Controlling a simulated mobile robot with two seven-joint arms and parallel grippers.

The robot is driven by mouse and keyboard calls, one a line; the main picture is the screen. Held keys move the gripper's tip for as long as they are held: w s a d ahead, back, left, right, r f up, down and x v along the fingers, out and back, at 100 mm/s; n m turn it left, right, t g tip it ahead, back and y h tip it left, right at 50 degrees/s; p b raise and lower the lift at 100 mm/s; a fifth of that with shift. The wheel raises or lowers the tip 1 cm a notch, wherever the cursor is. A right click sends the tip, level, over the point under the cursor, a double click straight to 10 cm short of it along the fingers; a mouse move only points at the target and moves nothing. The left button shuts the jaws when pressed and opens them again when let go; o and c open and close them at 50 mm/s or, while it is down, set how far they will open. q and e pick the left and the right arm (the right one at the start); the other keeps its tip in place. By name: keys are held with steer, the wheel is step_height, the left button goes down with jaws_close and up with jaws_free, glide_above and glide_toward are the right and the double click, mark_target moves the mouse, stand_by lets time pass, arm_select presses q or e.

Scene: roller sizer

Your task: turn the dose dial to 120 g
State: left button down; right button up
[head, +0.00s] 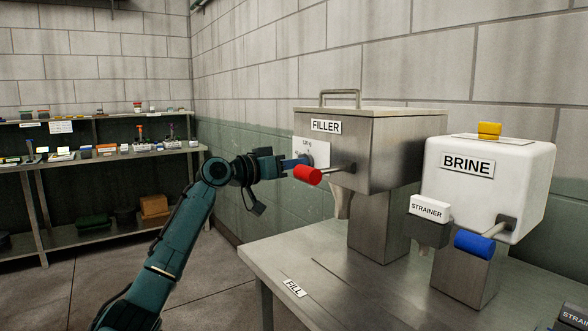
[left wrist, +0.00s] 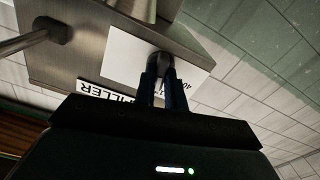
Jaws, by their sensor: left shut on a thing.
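The steel FILLER machine (head: 393,150) stands on the table, with a white dial plate (head: 322,152) on its left face. A "120 g" mark shows at the top of the plate. My left gripper (head: 303,161) reaches the plate from the left. In the left wrist view its two fingers (left wrist: 162,85) are shut on the grey dose dial (left wrist: 160,64), in front of the white plate (left wrist: 125,58). The fingers hide much of the dial, and I cannot read where it points. My right gripper is not in view.
A red-handled lever (head: 308,175) sticks out of the filler close to my left gripper. The white BRINE unit (head: 490,185), with a blue handle (head: 474,245), stands to the right. A STRAINER label (head: 429,209) is between them. The table's front left (head: 330,285) is mostly clear.

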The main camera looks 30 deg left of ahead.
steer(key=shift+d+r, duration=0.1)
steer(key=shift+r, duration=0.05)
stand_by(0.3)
arm_select(q)
steer(key=c, duration=1.5)
jaws_free()
steer(key=shift+o, duration=0.2)
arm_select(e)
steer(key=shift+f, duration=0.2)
